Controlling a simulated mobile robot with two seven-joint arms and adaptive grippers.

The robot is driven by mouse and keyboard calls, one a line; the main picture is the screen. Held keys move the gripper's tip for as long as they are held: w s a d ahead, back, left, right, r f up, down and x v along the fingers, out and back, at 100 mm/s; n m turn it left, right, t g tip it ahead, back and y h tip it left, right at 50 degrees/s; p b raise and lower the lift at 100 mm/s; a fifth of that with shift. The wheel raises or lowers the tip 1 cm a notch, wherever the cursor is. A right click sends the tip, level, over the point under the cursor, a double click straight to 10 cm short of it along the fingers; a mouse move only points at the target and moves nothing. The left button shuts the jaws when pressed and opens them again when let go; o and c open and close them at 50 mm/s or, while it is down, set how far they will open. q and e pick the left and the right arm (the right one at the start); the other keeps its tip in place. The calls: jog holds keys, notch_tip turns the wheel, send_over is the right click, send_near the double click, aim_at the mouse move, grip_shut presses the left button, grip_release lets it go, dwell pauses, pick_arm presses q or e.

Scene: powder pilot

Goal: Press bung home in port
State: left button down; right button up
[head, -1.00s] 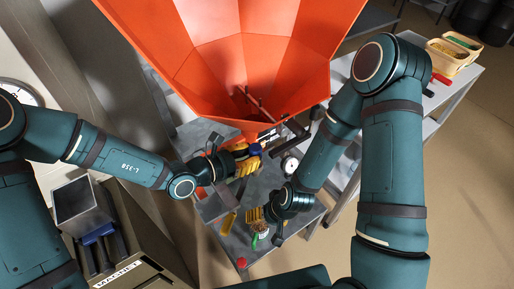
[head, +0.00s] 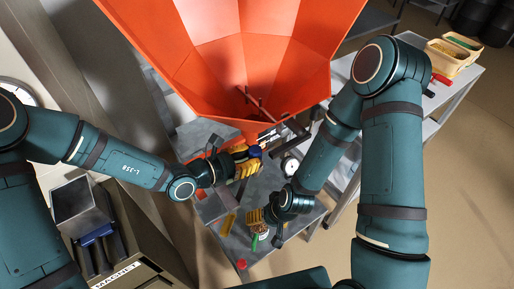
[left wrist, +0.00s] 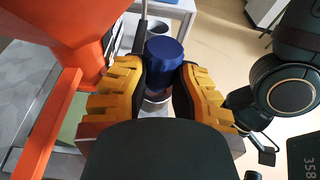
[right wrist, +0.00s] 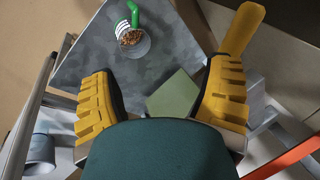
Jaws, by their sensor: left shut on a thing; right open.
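My left gripper (head: 247,163) is beside the orange hopper's (head: 240,60) lower outlet. In the left wrist view its yellow fingers are shut on a dark blue cylinder (left wrist: 167,58), which looks like the bung; it also shows in the head view (head: 255,152). A pale round piece (left wrist: 157,98) shows just below the blue cylinder. I cannot make out the port or tell whether the bung is seated. My right gripper (right wrist: 163,95) is open and empty, with its yellow fingers spread above the grey table (right wrist: 105,60).
A clear cup of brown pellets (right wrist: 132,44) with a green handle stands on the table. A green pad (right wrist: 174,93) lies nearby. A white round dial (head: 290,165) is right of the hopper outlet. A red button (head: 241,263) is at the near table corner.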

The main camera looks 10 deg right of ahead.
pick_arm(q)
jog(key=shift+f+b, duration=0.95)
jog(key=shift+f, duration=0.15)
dwell(1.1)
jog(key=c, duration=0.9)
grip_release()
jog(key=shift+a, duration=0.15)
jog(key=p+v, duration=0.3)
jog(key=v, duration=0.3)
jog(key=shift+s+a+r, duration=0.2)
jog(key=shift+a, duration=0.1)
